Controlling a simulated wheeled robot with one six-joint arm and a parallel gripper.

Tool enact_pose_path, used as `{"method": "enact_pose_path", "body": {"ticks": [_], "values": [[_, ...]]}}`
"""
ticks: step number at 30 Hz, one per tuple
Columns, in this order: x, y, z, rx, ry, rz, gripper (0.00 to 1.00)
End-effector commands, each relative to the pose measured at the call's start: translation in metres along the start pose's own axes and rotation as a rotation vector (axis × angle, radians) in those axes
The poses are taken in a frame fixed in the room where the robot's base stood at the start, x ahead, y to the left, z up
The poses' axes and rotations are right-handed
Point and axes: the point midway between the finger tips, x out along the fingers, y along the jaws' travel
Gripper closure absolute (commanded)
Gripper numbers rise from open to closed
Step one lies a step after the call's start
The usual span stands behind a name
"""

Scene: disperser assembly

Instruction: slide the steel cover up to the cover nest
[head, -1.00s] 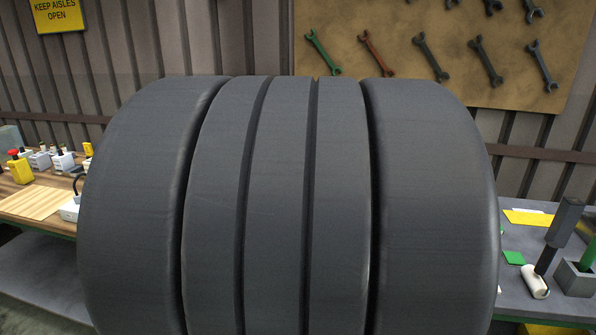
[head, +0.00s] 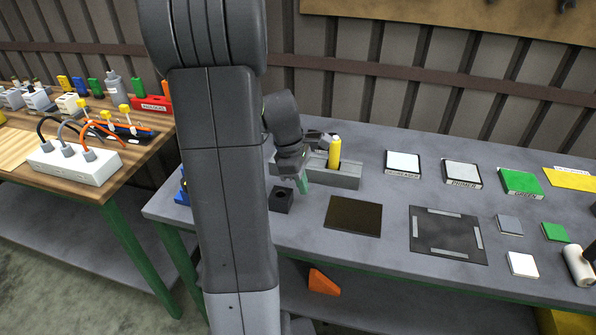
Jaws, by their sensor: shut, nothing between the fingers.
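My gripper (head: 303,183) hangs over the left part of the grey bench in the head view, partly behind my arm. It is shut and empty, just right of a small dark block with a hole (head: 281,199). A dark square plate with light bars along its edges (head: 448,252) lies flat at the middle right; it may be the cover nest. A small plain grey square (head: 510,224) lies flat to its right, apart from it; I cannot tell whether it is the steel cover. A dark brown square (head: 353,215) lies between my gripper and the barred plate.
A grey holder with a yellow cylinder (head: 335,152) stands right behind my gripper. Pads labelled primer (head: 462,173) and green (head: 521,183) lie along the back. A white square (head: 523,264) and a roller (head: 579,265) lie at right. A wooden bench (head: 25,145) stands left.

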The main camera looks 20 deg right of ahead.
Motion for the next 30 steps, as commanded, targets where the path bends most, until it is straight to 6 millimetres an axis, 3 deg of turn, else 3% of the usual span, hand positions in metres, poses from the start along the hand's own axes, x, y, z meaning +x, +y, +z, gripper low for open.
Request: {"method": "enact_pose_path", "body": {"ticks": [5,9,15,30], "values": [[0.041,-0.001,0.000,0.002,-0.001,-0.004,1.00],[0.043,-0.001,0.021,0.006,0.000,0.000,1.00],[0.047,0.000,0.037,0.004,0.000,0.001,1.00],[0.048,0.000,0.044,0.003,0.000,0.001,1.00]]}}
